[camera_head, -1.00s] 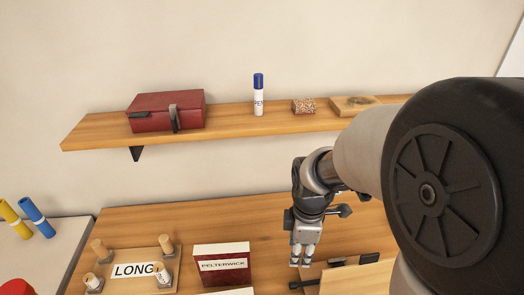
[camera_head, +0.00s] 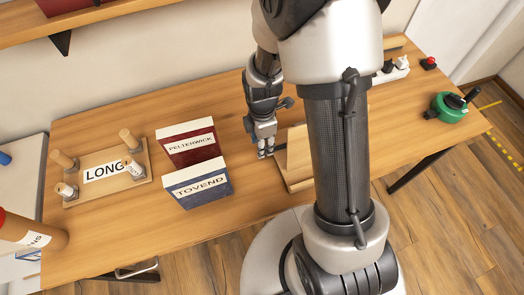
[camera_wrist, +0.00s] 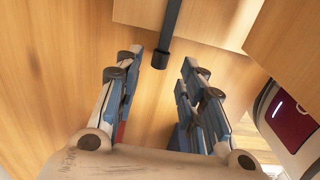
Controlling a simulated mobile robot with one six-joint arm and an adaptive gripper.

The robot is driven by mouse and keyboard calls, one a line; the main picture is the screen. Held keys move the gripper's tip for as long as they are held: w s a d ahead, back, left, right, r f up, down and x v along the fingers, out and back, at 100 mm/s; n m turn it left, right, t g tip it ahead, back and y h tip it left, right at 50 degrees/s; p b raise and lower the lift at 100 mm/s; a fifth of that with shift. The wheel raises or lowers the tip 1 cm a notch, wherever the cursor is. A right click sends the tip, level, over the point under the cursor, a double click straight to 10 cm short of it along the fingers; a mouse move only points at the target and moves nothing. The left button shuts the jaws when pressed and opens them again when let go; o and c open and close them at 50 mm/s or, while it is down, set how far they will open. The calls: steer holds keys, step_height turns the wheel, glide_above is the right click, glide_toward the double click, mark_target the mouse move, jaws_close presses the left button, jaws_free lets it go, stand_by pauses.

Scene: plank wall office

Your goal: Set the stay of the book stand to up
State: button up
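The wooden book stand (camera_head: 296,158) is on the desk, partly hidden behind my arm in the head view. In the wrist view its pale wooden panels (camera_wrist: 215,20) fill the top. A dark bar, which looks like the stay (camera_wrist: 170,28), comes in from the top edge of the wrist view and ends in a black tip near the gap between my fingers. My gripper (camera_wrist: 160,70) is open with nothing clasped. In the head view my gripper (camera_head: 266,153) points down at the stand's left side. Whether a finger touches the bar I cannot tell.
A red book (camera_head: 188,143) and blue book (camera_head: 198,185) stand left of the stand. A pegged board marked LONG (camera_head: 107,173) lies further left. A green device (camera_head: 448,108) is at the desk's right end.

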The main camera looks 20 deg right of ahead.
steer(key=shift+f+b, duration=0.5)
steer(key=shift+f, duration=1.4)
steer(key=shift+c, duration=0.4)
jaws_close()
